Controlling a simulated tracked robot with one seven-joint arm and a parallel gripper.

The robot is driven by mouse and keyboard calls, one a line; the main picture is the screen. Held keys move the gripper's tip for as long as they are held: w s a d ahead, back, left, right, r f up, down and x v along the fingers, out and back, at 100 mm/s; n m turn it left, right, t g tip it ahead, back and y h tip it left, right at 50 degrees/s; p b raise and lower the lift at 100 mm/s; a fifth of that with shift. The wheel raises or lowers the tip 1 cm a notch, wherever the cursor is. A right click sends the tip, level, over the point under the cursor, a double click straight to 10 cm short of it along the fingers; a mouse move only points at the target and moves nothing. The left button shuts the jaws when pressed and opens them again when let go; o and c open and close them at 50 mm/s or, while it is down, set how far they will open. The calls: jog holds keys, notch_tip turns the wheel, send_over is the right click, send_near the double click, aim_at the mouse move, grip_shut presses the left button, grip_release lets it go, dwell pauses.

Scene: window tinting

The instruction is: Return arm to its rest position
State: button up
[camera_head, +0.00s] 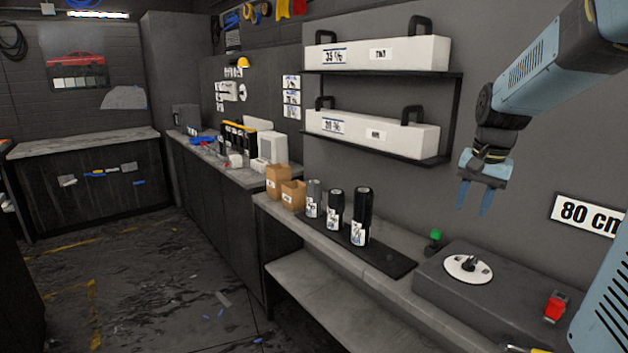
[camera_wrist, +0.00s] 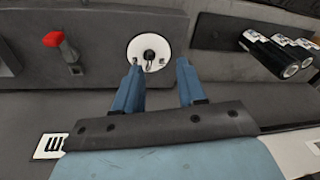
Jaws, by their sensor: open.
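My gripper (camera_head: 475,198) hangs at the end of my blue arm, fingers pointing down, in the upper right of the head view. It is open and empty, in the air above the grey bench box. In the wrist view my gripper (camera_wrist: 160,82) shows two blue fingers spread apart with nothing between them. Beyond the fingertips lies the white disc with a black knob (camera_wrist: 149,53), well below; it also shows in the head view (camera_head: 468,267) on top of the grey box.
Three dark rolls (camera_head: 335,210) stand on a black mat (camera_head: 385,262) left of the box. A shelf with long white boxes (camera_head: 375,54) is on the wall left of my gripper. The floor is open at left.

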jog(key=s+a+r+n+t, duration=0.1)
jog(key=s+a+n+t, duration=0.1)
jog(key=s+a, duration=0.3)
jog(key=s+a+n+t, duration=0.1)
jog(key=s+a+n, duration=0.4)
jog(key=s, duration=0.8)
jog(key=shift+s+a+r+t, duration=0.2)
jog(key=shift+a+r+t, duration=0.2)
jog(key=shift+a, duration=0.15)
